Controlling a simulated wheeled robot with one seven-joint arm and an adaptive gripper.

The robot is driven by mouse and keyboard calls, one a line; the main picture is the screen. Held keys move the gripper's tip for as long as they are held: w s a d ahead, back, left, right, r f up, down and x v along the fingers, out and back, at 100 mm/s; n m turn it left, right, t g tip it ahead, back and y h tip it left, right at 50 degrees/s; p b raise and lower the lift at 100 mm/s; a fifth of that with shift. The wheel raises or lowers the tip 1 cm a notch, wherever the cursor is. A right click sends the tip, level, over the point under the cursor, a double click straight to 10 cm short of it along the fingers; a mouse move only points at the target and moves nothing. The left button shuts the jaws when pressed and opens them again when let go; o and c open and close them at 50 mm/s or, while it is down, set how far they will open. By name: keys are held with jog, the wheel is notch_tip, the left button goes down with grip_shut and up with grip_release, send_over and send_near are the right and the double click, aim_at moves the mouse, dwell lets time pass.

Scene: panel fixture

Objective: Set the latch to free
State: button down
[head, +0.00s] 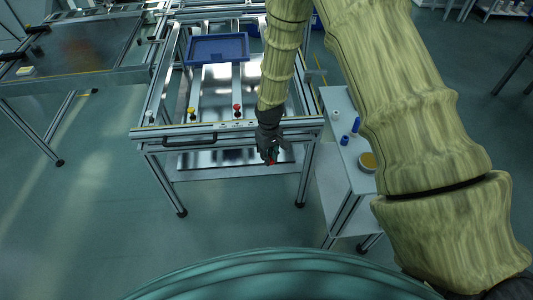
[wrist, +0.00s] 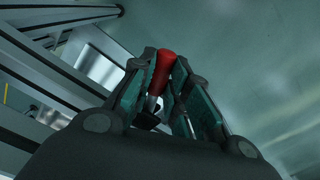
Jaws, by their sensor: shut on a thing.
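My gripper (head: 269,154) is at the front edge of the metal frame table, near its right corner. In the wrist view my gripper (wrist: 163,90) has its two teal-faced fingers closed around a red handle (wrist: 164,66), which appears to be the latch's grip. A dark piece and a bright metal stem show below the red part between the fingers. In the head view only a small bit of the red handle (head: 271,162) shows under the gripper. The latch's base and its setting marks are hidden, so I cannot tell its position.
A white side cart (head: 338,103) with bottles stands close to the right. Open floor lies in front.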

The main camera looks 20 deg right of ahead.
jog(key=shift+w+d+n+p, duration=0.15)
jog(key=shift+d+n+p, duration=0.3)
jog(key=shift+n, duration=0.45)
jog(key=shift+d, duration=0.1)
jog(key=c, duration=1.4)
grip_release()
jog(key=shift+o, duration=0.2)
jog(key=shift+r, duration=0.1)
notch_tip(320, 180, up, 12)
